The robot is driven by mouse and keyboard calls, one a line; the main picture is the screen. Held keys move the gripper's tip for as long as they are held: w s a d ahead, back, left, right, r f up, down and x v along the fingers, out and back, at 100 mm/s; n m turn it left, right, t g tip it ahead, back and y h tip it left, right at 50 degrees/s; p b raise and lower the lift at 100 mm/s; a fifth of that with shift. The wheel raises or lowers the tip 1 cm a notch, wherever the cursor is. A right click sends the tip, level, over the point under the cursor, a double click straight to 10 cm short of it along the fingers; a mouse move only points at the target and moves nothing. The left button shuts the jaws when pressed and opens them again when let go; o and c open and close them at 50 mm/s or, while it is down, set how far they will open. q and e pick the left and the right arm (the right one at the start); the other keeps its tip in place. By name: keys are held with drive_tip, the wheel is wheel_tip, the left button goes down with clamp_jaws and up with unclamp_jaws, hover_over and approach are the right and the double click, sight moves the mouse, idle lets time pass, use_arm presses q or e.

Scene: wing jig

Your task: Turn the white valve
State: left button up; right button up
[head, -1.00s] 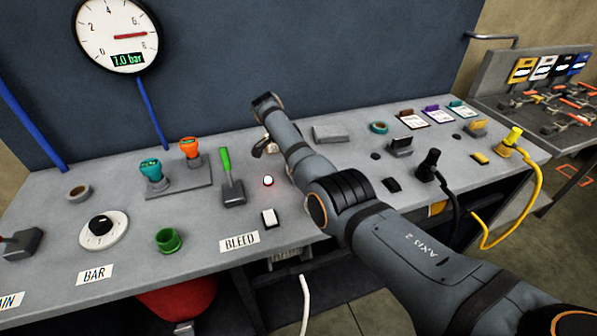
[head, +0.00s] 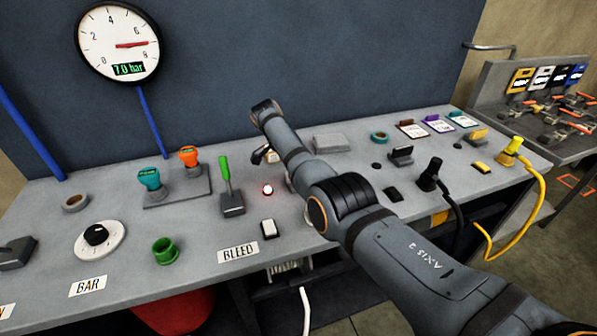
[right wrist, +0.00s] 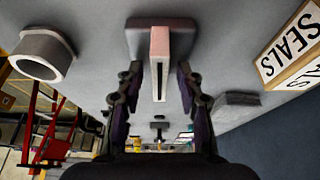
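In the right wrist view a pale, pinkish-white upright handle (right wrist: 160,55) with a dark slot stands on a grey base (right wrist: 140,30); it looks like the white valve. My right gripper (right wrist: 159,78) is open, with one finger on each side of the handle and a gap visible on both sides. In the head view my right gripper (head: 262,153) is low over the bench behind the red lamp, and my right arm hides the handle there. My left gripper is not in view.
On the bench (head: 200,235) a green-handled lever (head: 226,175) and a lit red lamp (head: 267,190) stand left of my right arm. A SEALS box (right wrist: 290,48) and a grey ring (right wrist: 42,55) flank the handle in the wrist view. A gauge (head: 117,42) reads 7.0 bar.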

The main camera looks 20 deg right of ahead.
drive_tip(key=shift+r, duration=0.1)
drive_tip(key=v, duration=0.7)
drive_tip(key=shift+a+r, duration=0.15)
